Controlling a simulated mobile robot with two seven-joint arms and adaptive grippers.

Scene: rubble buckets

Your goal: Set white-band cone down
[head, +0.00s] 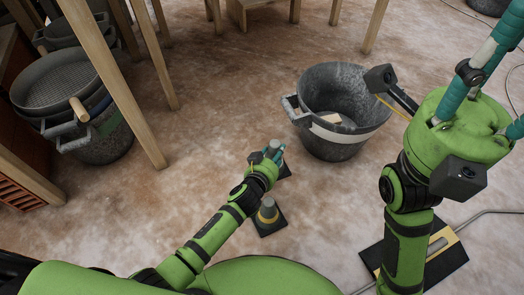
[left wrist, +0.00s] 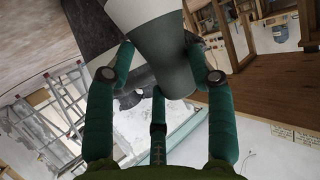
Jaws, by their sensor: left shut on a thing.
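The white-band cone (head: 276,145) is grey, with a black base (head: 286,168). In the head view my left gripper (head: 270,154) hides most of it. In the left wrist view the cone (left wrist: 165,60) shows a pale band between grey parts, and my left gripper's (left wrist: 158,85) teal fingers are shut around it. I cannot tell whether its base touches the floor. My right gripper (head: 490,80) is at the upper right with teal fingers spread; its fingertips run out of the picture. Nothing shows between them.
A yellow-band cone (head: 267,212) stands on its black base just nearer than the left gripper. A grey bucket (head: 330,148) with light pieces inside stands right of it. Stacked buckets (head: 95,140) and wooden legs (head: 115,75) are at left. Floor between is bare.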

